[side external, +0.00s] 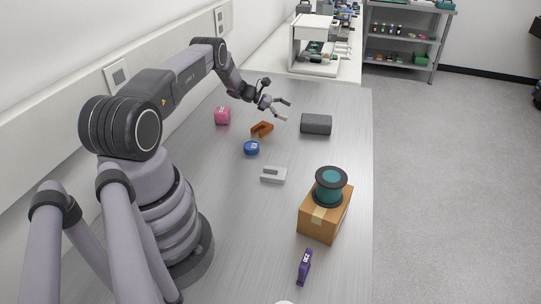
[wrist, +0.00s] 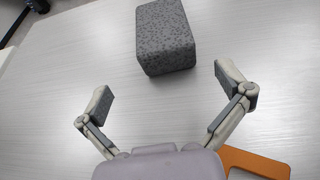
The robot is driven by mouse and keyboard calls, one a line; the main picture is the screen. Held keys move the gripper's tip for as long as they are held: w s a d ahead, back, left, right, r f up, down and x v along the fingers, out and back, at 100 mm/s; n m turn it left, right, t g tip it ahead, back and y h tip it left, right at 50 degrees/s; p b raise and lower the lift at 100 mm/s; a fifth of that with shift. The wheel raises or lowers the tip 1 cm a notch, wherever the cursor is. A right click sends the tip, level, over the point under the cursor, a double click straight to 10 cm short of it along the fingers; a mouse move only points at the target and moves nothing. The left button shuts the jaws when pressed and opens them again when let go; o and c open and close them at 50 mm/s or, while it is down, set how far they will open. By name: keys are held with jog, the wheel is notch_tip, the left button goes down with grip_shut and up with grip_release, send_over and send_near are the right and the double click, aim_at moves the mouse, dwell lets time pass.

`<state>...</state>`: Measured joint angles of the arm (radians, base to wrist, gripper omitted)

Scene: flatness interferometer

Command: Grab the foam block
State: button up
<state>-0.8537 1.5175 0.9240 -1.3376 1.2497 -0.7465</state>
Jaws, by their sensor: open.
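The foam block (side external: 316,124) is a dark grey speckled block lying on the grey table, right of my gripper in the side view. In the wrist view the foam block (wrist: 165,38) is at the top centre, ahead of and between the lines of the two fingers. My gripper (side external: 283,109) is open and empty, above the table and to the left of the block. In the wrist view my gripper (wrist: 168,88) has its fingers spread wide, with bare table between them. The fingers appear apart from the block.
An orange bracket-like part (side external: 262,129) lies below my gripper; it also shows in the wrist view (wrist: 255,162). A pink item (side external: 222,116), a blue round item (side external: 251,148) and a light grey slotted block (side external: 273,175) are nearby. A cardboard box (side external: 319,222) carries a teal spool (side external: 331,187).

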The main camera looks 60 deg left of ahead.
aim_at(304, 117)
jog(key=shift+d+x, duration=0.25)
jog(key=shift+x, duration=2.9)
jog(key=shift+s, duration=0.2)
jog(key=c, duration=0.8)
